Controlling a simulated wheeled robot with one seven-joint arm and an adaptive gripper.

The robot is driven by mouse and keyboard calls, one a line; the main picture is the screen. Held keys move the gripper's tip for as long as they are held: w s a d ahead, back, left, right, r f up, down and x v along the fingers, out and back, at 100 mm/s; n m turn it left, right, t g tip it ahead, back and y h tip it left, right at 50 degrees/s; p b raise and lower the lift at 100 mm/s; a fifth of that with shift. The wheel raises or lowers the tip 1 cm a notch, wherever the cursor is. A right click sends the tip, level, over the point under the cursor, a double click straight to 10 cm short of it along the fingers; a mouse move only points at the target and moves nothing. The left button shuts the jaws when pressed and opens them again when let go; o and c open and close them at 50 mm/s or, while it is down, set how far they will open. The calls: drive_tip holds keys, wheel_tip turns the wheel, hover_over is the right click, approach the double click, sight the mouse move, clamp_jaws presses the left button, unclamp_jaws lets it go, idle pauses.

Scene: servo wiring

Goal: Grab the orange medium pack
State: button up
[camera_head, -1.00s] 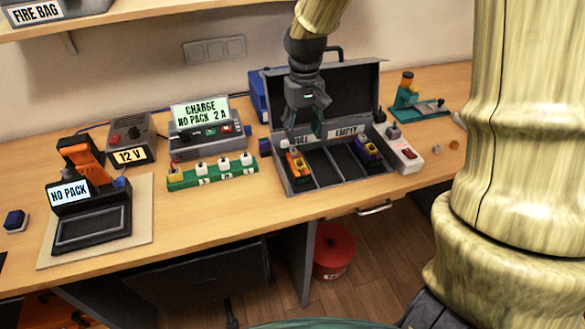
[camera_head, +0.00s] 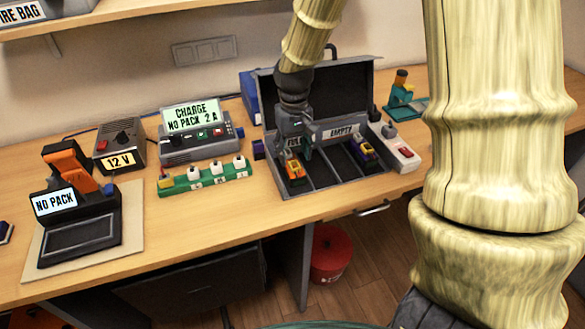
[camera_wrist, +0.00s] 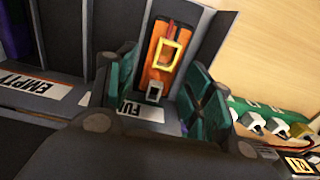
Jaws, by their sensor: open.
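The orange pack (camera_head: 293,168) lies in the left compartment of the open grey case (camera_head: 330,185), behind which a label reading FULL is partly covered. In the wrist view the orange pack (camera_wrist: 160,60) shows a yellow loop and a small grey connector on its top. My gripper (camera_head: 292,155) is over that compartment, at the back end of the pack. In the wrist view its open fingers (camera_wrist: 155,85) stand to either side of the near end of the pack, with nothing held. Whether they touch the pack I cannot tell.
A purple pack (camera_head: 364,153) lies in the case's right part, near the EMPTY label (camera_head: 341,131). The case's raised lid (camera_head: 345,95) stands behind my gripper. A green connector strip (camera_head: 205,177) and the charger (camera_head: 195,130) are to the left. A white power strip (camera_head: 400,150) is on the right.

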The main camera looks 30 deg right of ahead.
sight(293, 164)
drive_tip(key=shift+a+f+p, duration=0.1)
drive_tip(key=shift+f+p, duration=0.5)
drive_tip(key=shift+f, duration=1.9)
drive_tip(key=c, duration=1.1)
drive_tip(key=shift+r, duration=0.1)
